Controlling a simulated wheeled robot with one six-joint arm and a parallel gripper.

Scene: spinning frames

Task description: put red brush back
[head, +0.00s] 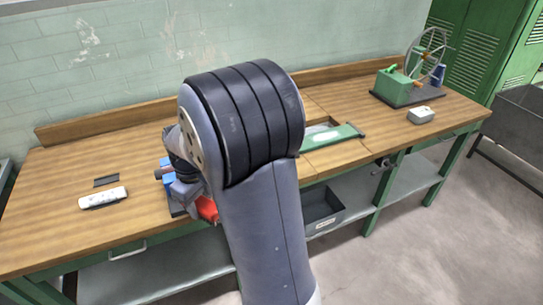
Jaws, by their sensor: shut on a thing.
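My arm fills the middle of the head view and hides much of the bench. Part of my gripper (185,191) shows at the left of the arm, over the front of the wooden workbench (60,215). It is shut, but its fingertips and its grip are mostly hidden. A red piece (207,209), which seems to be the red brush, shows right beside the gripper at the bench's front edge. Blue parts (165,162) and a dark base lie behind and beside the gripper. I cannot tell whether the red piece touches the base.
A white block (103,197) and a dark strip (106,181) lie on the left. A green-handled tray (335,136) lies right of my arm. A green wheel device (399,85) and a pale box (421,115) stand far right.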

